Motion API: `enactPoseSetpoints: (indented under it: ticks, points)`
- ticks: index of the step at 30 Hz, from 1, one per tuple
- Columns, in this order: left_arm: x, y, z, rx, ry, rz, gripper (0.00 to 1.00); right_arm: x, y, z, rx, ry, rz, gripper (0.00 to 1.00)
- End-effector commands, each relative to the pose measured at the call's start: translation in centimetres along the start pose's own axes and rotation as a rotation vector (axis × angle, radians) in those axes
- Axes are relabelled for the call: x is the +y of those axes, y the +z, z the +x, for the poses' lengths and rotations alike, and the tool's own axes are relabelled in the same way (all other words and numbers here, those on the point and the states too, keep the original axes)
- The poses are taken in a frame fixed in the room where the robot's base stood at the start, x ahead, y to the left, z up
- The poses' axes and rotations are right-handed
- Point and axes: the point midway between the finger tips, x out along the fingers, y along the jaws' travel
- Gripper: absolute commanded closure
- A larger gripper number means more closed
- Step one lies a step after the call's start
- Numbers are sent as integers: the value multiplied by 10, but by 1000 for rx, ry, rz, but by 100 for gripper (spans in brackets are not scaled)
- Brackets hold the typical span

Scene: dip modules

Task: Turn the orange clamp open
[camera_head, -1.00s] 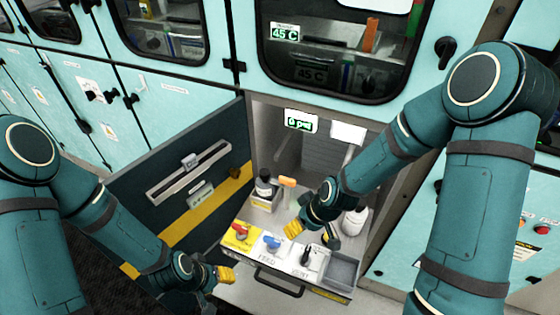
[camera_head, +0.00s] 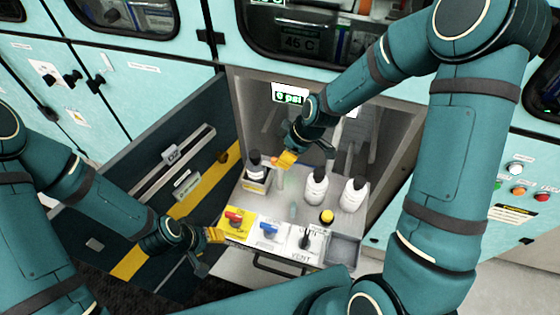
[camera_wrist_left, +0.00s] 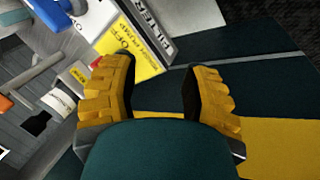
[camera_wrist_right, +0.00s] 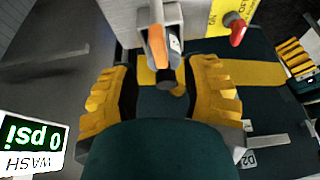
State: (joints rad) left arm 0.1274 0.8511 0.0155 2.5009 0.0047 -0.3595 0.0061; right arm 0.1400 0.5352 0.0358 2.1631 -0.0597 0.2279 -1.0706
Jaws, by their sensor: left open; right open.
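The orange clamp (camera_wrist_right: 157,46) shows in the right wrist view just beyond my right gripper's fingertips, roughly in line with the gap between them. In the head view its orange end (camera_head: 274,160) shows just left of the right gripper (camera_head: 287,158), which hides the rest. My right gripper (camera_wrist_right: 160,85) is open and empty; I cannot tell whether it touches the clamp. My left gripper (camera_head: 214,235) is open and empty at the left front corner of the pull-out shelf. Its spread fingers show in the left wrist view (camera_wrist_left: 160,85).
A dark-capped bottle (camera_head: 255,167) stands close left of the clamp. Two white bottles (camera_head: 316,188) stand to the right. Red (camera_head: 234,217), blue (camera_head: 268,229) and black (camera_head: 305,238) valve handles line the shelf's front. A "0 psi" display (camera_head: 289,96) hangs behind. The open dark door (camera_head: 120,215) is at left.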

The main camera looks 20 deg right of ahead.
Motion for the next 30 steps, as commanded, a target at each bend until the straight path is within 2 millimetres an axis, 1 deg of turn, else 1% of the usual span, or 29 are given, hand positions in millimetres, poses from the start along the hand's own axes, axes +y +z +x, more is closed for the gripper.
enactPoseSetpoints:
  ticks: [1,3,6,9,14,22,23,24,26,30]
  points:
    - [-1,1,2,-2,0,1,54,-1,0,12,-1,-3,0,54]
    - [-1,2,4,-3,0,1,54,-1,0,23,-1,-3,0,54]
    - [-2,2,5,-5,1,1,54,0,0,36,0,-2,1,54]
    - [-2,3,6,-6,1,2,54,0,0,45,0,-1,1,54]
    - [-2,3,6,-7,1,2,54,0,0,51,0,0,1,54]
    - [-2,3,6,-7,1,2,54,0,0,51,1,1,1,55]
    - [-2,3,6,-7,1,2,54,0,0,51,1,1,1,65]
    - [-2,3,6,-7,1,2,54,0,0,51,1,1,1,79]
    - [-2,3,6,-7,1,2,54,0,0,51,1,0,1,100]
    - [-2,3,6,-7,1,2,54,0,0,51,1,0,1,100]
